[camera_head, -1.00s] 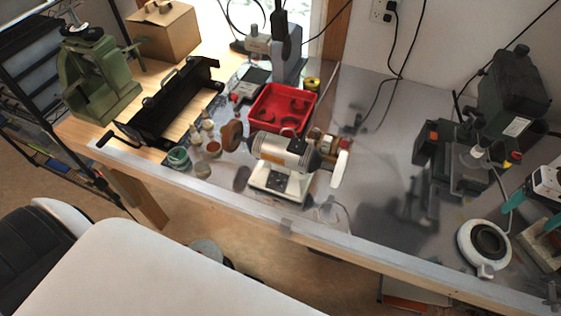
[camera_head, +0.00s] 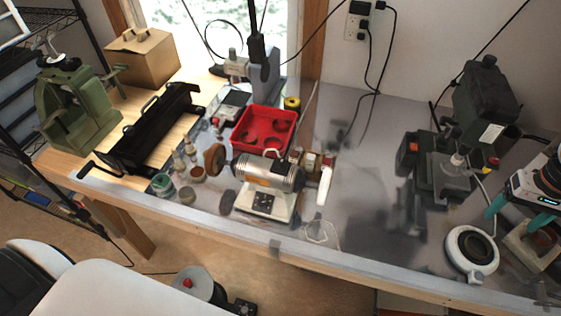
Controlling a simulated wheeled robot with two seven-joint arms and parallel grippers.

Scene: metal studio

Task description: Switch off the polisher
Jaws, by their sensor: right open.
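The polisher (camera_head: 268,172) stands near the front edge of the bench, a silver motor on a pale base. A brown wheel (camera_head: 213,158) is on its left end and a white wheel (camera_head: 325,186), seen nearly edge-on, on its right. A dark panel (camera_head: 263,203) is on the front of the base; its switch is too small to read. My right gripper (camera_head: 509,224), with teal fingers, is open and empty at the right edge, well apart from the polisher. My left gripper is not in view.
A red tray (camera_head: 262,146) is behind the polisher, with small jars (camera_head: 187,195) to its left. A white ring-shaped device (camera_head: 471,251) and a dark green machine (camera_head: 487,105) stand on the right. The bench (camera_head: 362,205) is clear between polisher and ring.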

